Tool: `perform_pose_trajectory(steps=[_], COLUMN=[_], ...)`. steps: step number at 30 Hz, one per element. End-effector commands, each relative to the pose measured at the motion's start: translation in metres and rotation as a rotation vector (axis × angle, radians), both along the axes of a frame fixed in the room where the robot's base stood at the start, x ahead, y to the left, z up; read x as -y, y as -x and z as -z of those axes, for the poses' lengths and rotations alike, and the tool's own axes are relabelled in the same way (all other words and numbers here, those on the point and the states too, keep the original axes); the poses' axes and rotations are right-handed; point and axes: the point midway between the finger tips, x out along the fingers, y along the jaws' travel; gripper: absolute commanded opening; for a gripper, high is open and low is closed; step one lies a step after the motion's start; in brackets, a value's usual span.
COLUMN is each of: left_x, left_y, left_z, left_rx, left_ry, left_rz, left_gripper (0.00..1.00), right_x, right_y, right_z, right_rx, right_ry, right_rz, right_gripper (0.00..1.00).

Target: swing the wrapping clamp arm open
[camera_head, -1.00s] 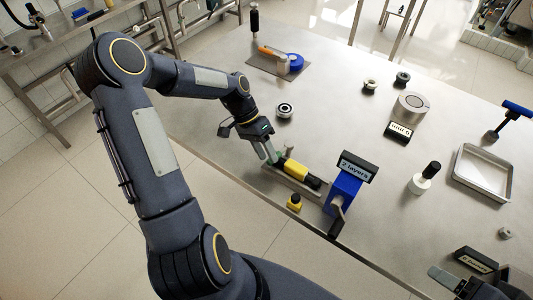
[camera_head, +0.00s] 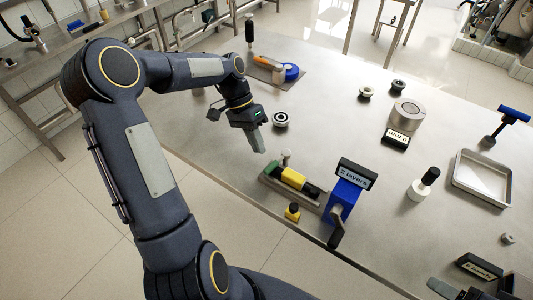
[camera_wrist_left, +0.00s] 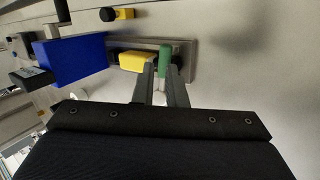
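The clamp fixture is a grey base (camera_head: 268,188) at the table's near edge, with a blue block (camera_head: 341,197) at its right end. A yellow piece (camera_head: 293,178) with a dark end lies along the base, beside a green part (camera_head: 274,170). The left wrist view also shows the yellow piece (camera_wrist_left: 133,61) and green part (camera_wrist_left: 164,58). My right gripper (camera_head: 445,290) is partly cut off at the lower right.
A sign reading "2 layers" (camera_head: 356,173) stands by the blue block. A small yellow-and-black knob (camera_head: 293,212) is in front of the base. A black-handled white tool (camera_head: 423,184) and a tray (camera_head: 483,178) are right.

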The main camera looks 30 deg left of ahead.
Motion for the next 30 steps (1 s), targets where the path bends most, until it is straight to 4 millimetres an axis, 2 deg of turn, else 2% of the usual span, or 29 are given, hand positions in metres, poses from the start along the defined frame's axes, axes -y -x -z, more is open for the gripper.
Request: perform_pose_trajectory(steps=[1, 2, 8, 12, 18, 24, 30], left_x=[0.018, 0.027, 0.085, 0.122, 0.166, 0.199, 0.206], left_y=[-0.002, -0.002, 0.001, 0.004, 0.012, 0.024, 0.028], left_z=[0.004, 0.004, -0.003, -0.020, -0.053, -0.082, -0.091], left_rx=[-0.024, -0.042, -0.116, -0.067, 0.102, 0.282, 0.347], left_ry=[-0.043, -0.080, -0.422, -0.698, -1.001, -1.170, -1.218], left_rz=[0.049, 0.072, 0.189, 0.204, 0.140, 0.043, -0.003], left_gripper=[0.04, 0.00, 0.00, 0.00, 0.00, 0.00, 0.00], right_x=[0.000, 0.000, 0.000, 0.000, 0.000, 0.000, 0.000], right_y=[0.000, 0.000, 0.000, 0.000, 0.000, 0.000, 0.000], right_z=[0.009, 0.013, 0.036, 0.052, 0.068, 0.078, 0.080], right_rx=[0.000, 0.000, 0.000, 0.000, 0.000, 0.000, 0.000], right_ry=[0.000, 0.000, 0.000, 0.000, 0.000, 0.000, 0.000], right_rz=[0.000, 0.000, 0.000, 0.000, 0.000, 0.000, 0.000], right_gripper=[0.67, 0.67, 0.67, 0.67, 0.67, 0.67, 0.67])
